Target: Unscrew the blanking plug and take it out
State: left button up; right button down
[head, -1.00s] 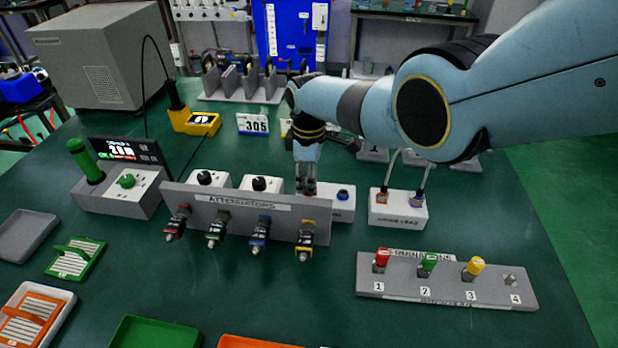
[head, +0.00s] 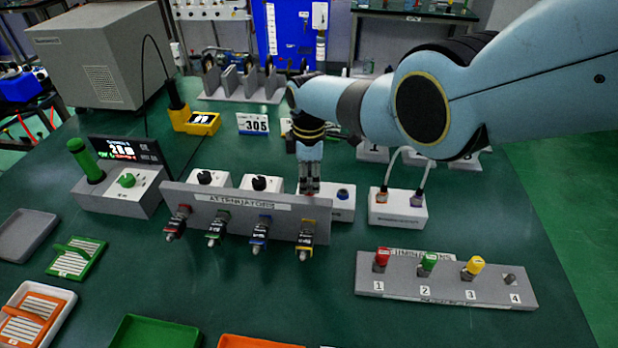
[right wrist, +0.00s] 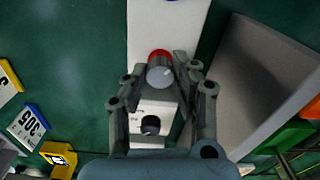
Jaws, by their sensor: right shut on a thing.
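My right gripper (head: 309,188) points down behind the attenuators panel (head: 180,194), over the white block (head: 342,213) at the panel's right end. In the right wrist view my right gripper (right wrist: 177,72) is shut on a round grey plug (right wrist: 159,76) with a red ring at its far side. The plug is over a white block (right wrist: 165,22); I cannot tell whether it is seated or free of its hole. In the head view the plug is hidden by the fingers and the panel. My left gripper is not in view.
Red, green, blue and yellow attenuators (head: 260,232) stick out from the panel's front. A white block with two cables (head: 398,210) stands to the right. The terminations rack (head: 440,292) is at front right. Trays (head: 155,331) lie at the front left.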

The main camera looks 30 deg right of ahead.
aim_at(309, 181)
jog(key=c, duration=1)
grip_release()
jog(key=shift+c, duration=0.2)
notch_tip(309, 181, up, 12)
jog(key=shift+a, duration=0.1)
